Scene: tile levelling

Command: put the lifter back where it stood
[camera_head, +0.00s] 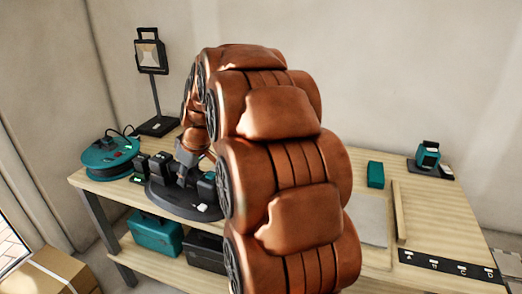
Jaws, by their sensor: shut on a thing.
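My gripper (187,158) shows small and partly hidden behind my large orange-brown arm. It is low over a round black stand (182,207) at the left of the wooden table, and it is shut. What it holds, taken to be the lifter, is mostly hidden; I cannot make out its shape or whether it touches the stand. Several dark upright blocks stand on or beside the round stand around the gripper, one dark block (208,187) just to its right.
A teal cable reel (109,156) and a work lamp (152,70) stand left and behind. At right are a small teal box (375,174), a wooden batten (399,212), a lettered black strip (450,266) and a teal device (428,153). A teal case (156,234) sits below.

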